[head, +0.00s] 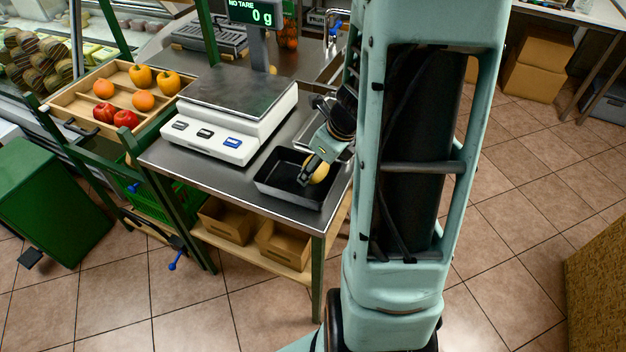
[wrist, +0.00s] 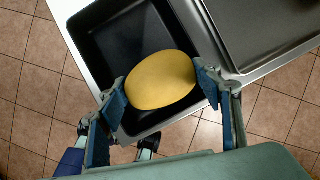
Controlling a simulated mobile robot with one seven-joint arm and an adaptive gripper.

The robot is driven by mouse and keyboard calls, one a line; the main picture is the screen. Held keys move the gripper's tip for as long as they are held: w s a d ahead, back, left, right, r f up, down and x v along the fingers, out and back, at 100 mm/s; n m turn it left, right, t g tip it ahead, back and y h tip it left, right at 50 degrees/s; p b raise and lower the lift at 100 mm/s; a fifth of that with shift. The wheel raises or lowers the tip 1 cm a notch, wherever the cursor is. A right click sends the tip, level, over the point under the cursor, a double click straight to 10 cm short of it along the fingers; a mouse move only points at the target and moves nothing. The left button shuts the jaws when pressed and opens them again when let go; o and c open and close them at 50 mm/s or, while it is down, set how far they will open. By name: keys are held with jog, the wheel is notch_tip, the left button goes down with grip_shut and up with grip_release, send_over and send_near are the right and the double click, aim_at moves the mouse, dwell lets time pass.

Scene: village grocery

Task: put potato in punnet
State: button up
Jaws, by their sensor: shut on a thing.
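The yellow potato (head: 320,172) is between the fingers of my gripper (head: 309,171) at the right side of the black punnet. The wrist view shows the potato (wrist: 160,80) with a blue-padded finger of my gripper (wrist: 162,90) against each side. The punnet (head: 285,195) is a dark rectangular tray at the front right of the metal counter. In the wrist view the punnet (wrist: 115,40) lies beneath the potato, its floor partly hidden by it. I cannot tell whether the potato touches the punnet's floor.
A scale (head: 225,115) stands left of the punnet, its display reading 0 g. A metal tray (wrist: 265,25) lies beside the punnet. A wooden crate (head: 72,100) with oranges, red and yellow produce is at the left. Cardboard boxes (head: 283,245) sit on the shelf below.

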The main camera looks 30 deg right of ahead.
aim_at(319, 169)
jog(key=shift+a+f, duration=0.15)
jog(key=shift+f, duration=0.1)
jog(key=shift+a+f+b, duration=0.15)
jog(key=shift+f+b, duration=0.3)
jog(key=shift+f, duration=0.45)
jog(key=shift+a+f+b, duration=0.15)
jog(key=shift+f+b, duration=0.3)
jog(key=shift+f, duration=0.45)
jog(key=shift+f, duration=0.25)
jog(key=o, duration=1)
jog(key=shift+r, duration=0.1)
jog(key=shift+r, duration=0.15)
jog(key=p+v, duration=0.4)
jog(key=v, duration=0.6)
jog(key=shift+s+r, duration=0.1)
jog(key=shift+r, duration=0.25)
jog(key=shift+s+r+p, duration=0.3)
jog(key=shift+s+r, duration=0.05)
jog(key=shift+r, duration=0.25)
